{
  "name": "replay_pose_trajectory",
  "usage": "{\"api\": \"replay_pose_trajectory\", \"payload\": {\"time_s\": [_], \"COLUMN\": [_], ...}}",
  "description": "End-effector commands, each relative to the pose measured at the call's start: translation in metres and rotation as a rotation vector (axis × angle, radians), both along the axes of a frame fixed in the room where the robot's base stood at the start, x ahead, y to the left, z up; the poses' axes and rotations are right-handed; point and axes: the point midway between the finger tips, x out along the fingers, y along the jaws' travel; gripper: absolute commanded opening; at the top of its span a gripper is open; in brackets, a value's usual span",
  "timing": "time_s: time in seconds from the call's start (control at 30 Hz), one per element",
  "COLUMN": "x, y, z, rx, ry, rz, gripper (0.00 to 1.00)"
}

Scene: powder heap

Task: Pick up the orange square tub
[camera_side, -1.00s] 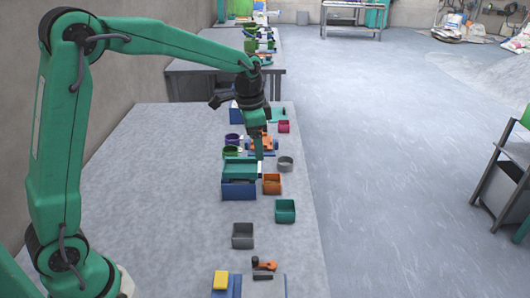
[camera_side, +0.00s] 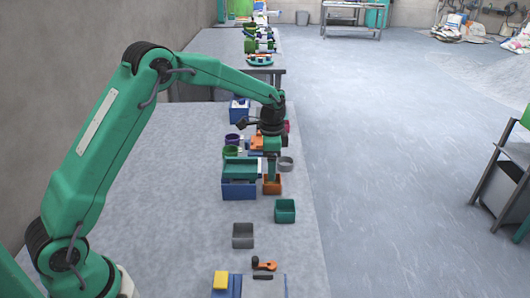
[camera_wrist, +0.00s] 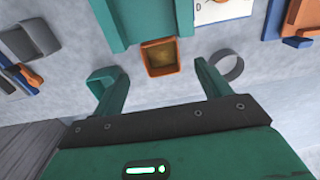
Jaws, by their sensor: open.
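The orange square tub (camera_side: 272,190) stands on the grey table, to the right of the teal tray on the blue box. In the wrist view the tub (camera_wrist: 148,61) is upright with brownish powder inside. My gripper (camera_side: 272,178) points down over the tub in the side view and hides part of it. In the wrist view my gripper's (camera_wrist: 160,68) two green fingers are spread wide and empty, with the tub beyond and between their tips. I cannot tell the exact height gap.
The teal tray (camera_side: 240,166) on a blue box (camera_side: 239,190) is close on the left. A teal square tub (camera_side: 285,211) is nearer the camera, a round grey tub (camera_side: 286,164) behind. A grey tub (camera_side: 243,236) stands nearer. The table's left side is clear.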

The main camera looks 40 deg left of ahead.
Motion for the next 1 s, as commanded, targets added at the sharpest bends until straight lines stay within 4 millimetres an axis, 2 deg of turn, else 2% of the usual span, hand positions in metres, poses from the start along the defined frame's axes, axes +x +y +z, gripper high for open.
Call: {"api": "replay_pose_trajectory", "payload": {"time_s": [0.2,0.47,0.83,1.0], "x": [0.0,0.0,0.0,0.0], "y": [0.0,0.0,0.002,0.002], "z": [-0.015,-0.02,-0.058,-0.067], "rx": [0.0,0.0,0.0,0.0], "ry": [0.0,0.0,0.001,-0.001], "rz": [0.001,0.001,0.0,0.001], "gripper": [0.76,0.76,0.76,0.76]}}
